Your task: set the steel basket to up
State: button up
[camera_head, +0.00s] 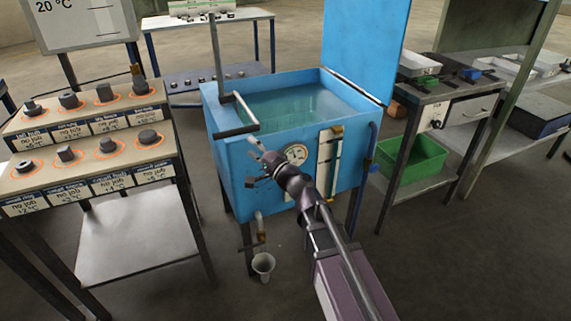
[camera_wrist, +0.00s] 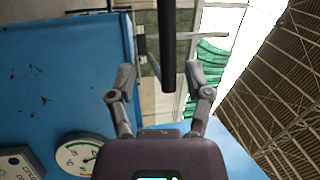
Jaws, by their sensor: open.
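The blue quench tank (camera_head: 290,155) holds greenish liquid, and its lid (camera_head: 365,45) stands open. No steel basket can be made out in either view. At the tank's left front, a bent grey rod (camera_head: 246,108) ends in a dark handle bar (camera_head: 236,131) that sticks out past the front wall. My gripper (camera_head: 258,147) is just in front of the tank, close to the handle's right end. In the wrist view my gripper (camera_wrist: 162,78) is open, and the dark handle bar (camera_wrist: 167,45) comes down between its fingers. I cannot tell whether they touch.
A dial gauge (camera_head: 296,154) and a level panel (camera_head: 329,160) sit on the tank front, close to my arm. A stand with knobs (camera_head: 90,130) is at the left. A shelf with a green bin (camera_head: 414,160) is at the right. A cup (camera_head: 263,264) hangs below the tank.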

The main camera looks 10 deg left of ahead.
jog(key=s+d+r+n+g+h+p, duration=0.1)
jog(key=s+d+n+g+h+p, duration=0.2)
jog(key=s+d+n+g+p, duration=0.3)
jog(key=shift+s+d+r+n+p, duration=0.15)
jog(key=shift+s+d+n+p, duration=0.15)
jog(key=shift+d+p, duration=2)
jog(key=shift+a, duration=0.25)
jog(key=shift+a, duration=0.1)
jog(key=shift+w+a+f+m+t+y+b, duration=0.25)
jog(key=shift+w+a+m+t+y+b, duration=0.25)
jog(key=shift+a+m+t+b, duration=0.9)
jog(key=shift+w+a+f+m+t+y+b, duration=0.25)
jog(key=shift+w+m+t+y+b, duration=0.45)
jog(key=shift+b, duration=1.45)
jog(key=shift+w+a+f+m+t+y+b, duration=0.3)
jog(key=shift+a+m+t+b, duration=0.75)
jog(key=shift+b, duration=0.75)
jog(key=shift+d, duration=0.25)
